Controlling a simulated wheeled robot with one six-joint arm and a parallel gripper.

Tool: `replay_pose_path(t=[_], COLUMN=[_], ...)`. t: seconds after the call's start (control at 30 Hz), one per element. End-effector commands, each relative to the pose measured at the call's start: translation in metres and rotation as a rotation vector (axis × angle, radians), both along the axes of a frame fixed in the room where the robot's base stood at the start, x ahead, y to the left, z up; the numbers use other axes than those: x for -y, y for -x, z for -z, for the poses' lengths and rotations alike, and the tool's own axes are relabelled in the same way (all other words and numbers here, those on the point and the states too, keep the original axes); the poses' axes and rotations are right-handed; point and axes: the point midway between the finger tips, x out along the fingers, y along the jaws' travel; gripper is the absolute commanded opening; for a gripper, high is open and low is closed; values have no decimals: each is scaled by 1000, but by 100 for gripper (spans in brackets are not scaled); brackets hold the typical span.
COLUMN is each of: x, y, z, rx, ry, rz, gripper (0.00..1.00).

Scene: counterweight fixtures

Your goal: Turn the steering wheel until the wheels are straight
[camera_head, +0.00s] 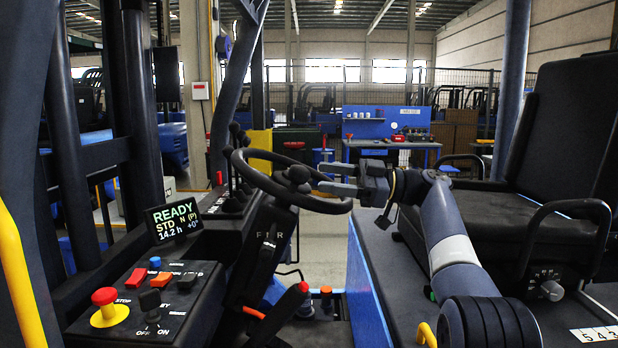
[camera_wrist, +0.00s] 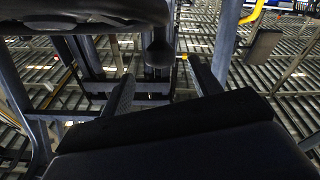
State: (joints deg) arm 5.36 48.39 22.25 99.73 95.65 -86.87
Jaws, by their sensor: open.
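The black steering wheel (camera_head: 322,206) stands tilted on its column, with a round hub and a knob (camera_head: 298,174) on top. My gripper (camera_head: 321,177) comes in from the right. Its two grey fingers are apart and overlap the right part of the rim in the head view; I cannot tell whether they touch it. In the wrist view my gripper (camera_wrist: 160,85) shows as two dark fingers spread apart, with a dark knob-like shape between them. A small display (camera_head: 173,220) reads READY, STD, N (P), 14.2 h and +0°. The vehicle's wheels are not in view.
A side console (camera_head: 150,300) with a red stop button (camera_head: 107,307) and several coloured switches stands at the left. A black seat (camera_head: 490,215) with an armrest is at the right, close to my arm. A blue workbench (camera_head: 392,142) stands farther back.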

Motion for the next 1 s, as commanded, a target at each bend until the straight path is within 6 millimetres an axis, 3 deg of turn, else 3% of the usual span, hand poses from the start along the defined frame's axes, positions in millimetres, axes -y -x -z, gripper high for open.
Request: replay_pose_path(t=[0.2,0.43,0.77,1.0], x=[33,41,36,1], y=[-2,-2,-2,1], z=[4,5,4,-1], rx=[0,-1,-1,0], ry=[1,0,0,0], rz=[1,-1,-1,-5], gripper=[59,59,59,59])
